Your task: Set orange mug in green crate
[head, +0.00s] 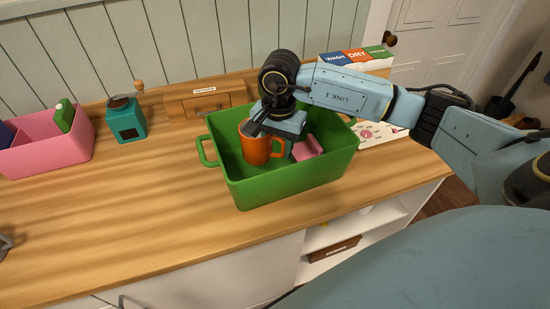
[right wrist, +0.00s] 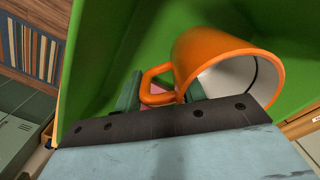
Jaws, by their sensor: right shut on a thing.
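The orange mug (head: 255,146) is inside the green crate (head: 270,190), upright or nearly so, toward the crate's left part. My right gripper (head: 268,124) reaches down into the crate from above and is shut on the mug at its handle side. In the right wrist view the orange mug (right wrist: 215,60) shows its pale inside, and its handle lies between the fingers of the right gripper (right wrist: 160,98). I cannot tell whether the mug touches the crate floor. My left gripper is not in view.
A pink object (head: 307,148) lies in the crate, right of the mug. A pink bin (head: 55,150) and a teal grinder (head: 127,118) stand at the left. A wooden box (head: 205,103) stands behind the crate. The counter's front left is largely clear.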

